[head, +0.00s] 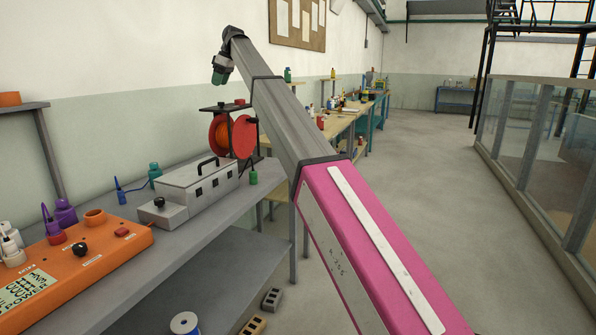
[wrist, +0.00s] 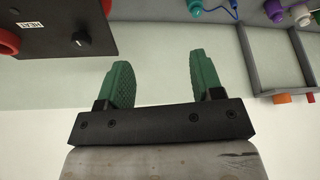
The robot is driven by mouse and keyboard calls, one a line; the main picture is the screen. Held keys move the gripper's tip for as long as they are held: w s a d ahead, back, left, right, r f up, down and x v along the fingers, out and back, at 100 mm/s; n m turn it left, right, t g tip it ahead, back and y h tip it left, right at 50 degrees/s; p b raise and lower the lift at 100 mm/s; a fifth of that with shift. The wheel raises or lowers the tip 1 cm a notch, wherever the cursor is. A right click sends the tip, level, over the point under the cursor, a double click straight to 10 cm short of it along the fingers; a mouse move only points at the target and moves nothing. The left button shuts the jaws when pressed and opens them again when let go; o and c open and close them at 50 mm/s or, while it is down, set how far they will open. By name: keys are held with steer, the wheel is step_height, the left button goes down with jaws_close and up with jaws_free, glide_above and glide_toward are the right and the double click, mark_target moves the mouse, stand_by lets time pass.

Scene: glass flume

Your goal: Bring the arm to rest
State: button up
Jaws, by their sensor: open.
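My arm, with a pink lower link (head: 365,250) and a grey upper link (head: 285,110), reaches up and to the left across the head view. My gripper (head: 218,76) hangs at its end, high in front of the wall and above the bench. In the wrist view my gripper (wrist: 160,62) shows two green fingers standing well apart. It is open, with nothing between the fingers and nothing touching them.
Below is a grey bench (head: 235,215) with an orange panel (head: 80,262), a grey case (head: 198,183) and an orange-red reel (head: 232,136). A wall shelf (head: 22,107) is at left. Glass flume panels (head: 530,130) stand right. The floor aisle (head: 425,165) between is clear.

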steer(key=s+d+f+m+h, duration=0.1)
steer(key=s+d+f+m, duration=0.1)
steer(key=d+f, duration=0.75)
steer(key=s+d+f+m, duration=0.2)
steer(key=d+f, duration=0.3)
steer(key=f, duration=0.9)
steer(key=s+d+f+m+h, duration=0.1)
steer(key=s+d+f+m, duration=0.15)
steer(key=d+f, duration=0.7)
steer(key=s+d+f+m, duration=0.2)
steer(key=s+d+f, duration=0.4)
steer(key=f, duration=0.3)
steer(key=s+d+f+m+h, duration=0.1)
steer(key=s+d+f+m, duration=0.1)
steer(key=s+d+f, duration=0.5)
steer(key=s+d+f+m, duration=0.2)
steer(key=s+d+f, duration=0.25)
steer(key=f, duration=0.55)
steer(key=s+d+f+m, duration=0.1)
steer(key=s+d+f, duration=0.2)
steer(key=s, duration=0.2)
steer(key=s+d+f+m+h, duration=0.1)
steer(key=s+d+f, duration=0.1)
steer(key=s, duration=0.4)
steer(key=s+d+f+m, duration=0.2)
steer(key=s+d+f, duration=0.1)
steer(key=s, duration=0.3)
steer(key=shift+s+d+f+g, duration=0.15)
steer(key=shift+d+f+g, duration=0.2)
steer(key=shift+f, duration=0.3)
